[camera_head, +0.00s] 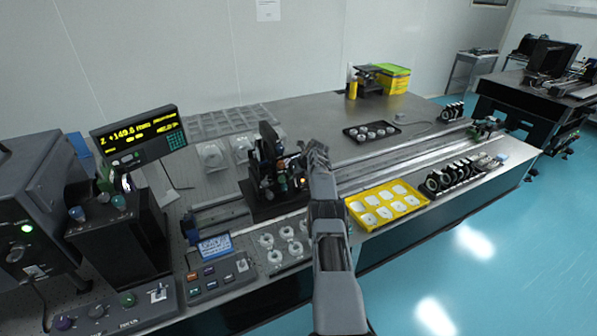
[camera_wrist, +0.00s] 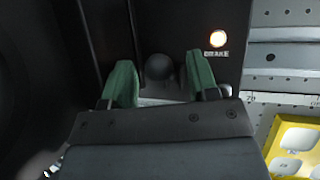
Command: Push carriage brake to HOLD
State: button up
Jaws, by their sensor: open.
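The carriage (camera_head: 262,190) is a dark assembly standing on the long rail, left of centre in the head view. In the wrist view its dark panel (camera_wrist: 225,75) carries a lit orange lamp above the label BRAKE (camera_wrist: 217,54). A dark round knob (camera_wrist: 159,68), apparently the brake control, sits left of the lamp. My gripper (camera_wrist: 160,80) is open, with one green fingertip on each side of the knob. I cannot tell whether the fingers touch it. In the head view my gripper (camera_head: 306,165) is beside the carriage's right side. No HOLD mark is legible.
A yellow tray (camera_head: 388,226) of white parts lies right of my arm; its corner shows in the wrist view. The rail (camera_head: 400,158) runs clear to the right. A row of dark ring mounts (camera_head: 455,177) stands near the front edge. A control box (camera_head: 218,277) sits at front left.

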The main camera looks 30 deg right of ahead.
jog(key=b+v, duration=0.2)
jog(key=v, duration=1.1)
jog(key=shift+r+b, duration=0.3)
jog(key=shift+r, duration=0.05)
jog(key=shift+s, duration=0.15)
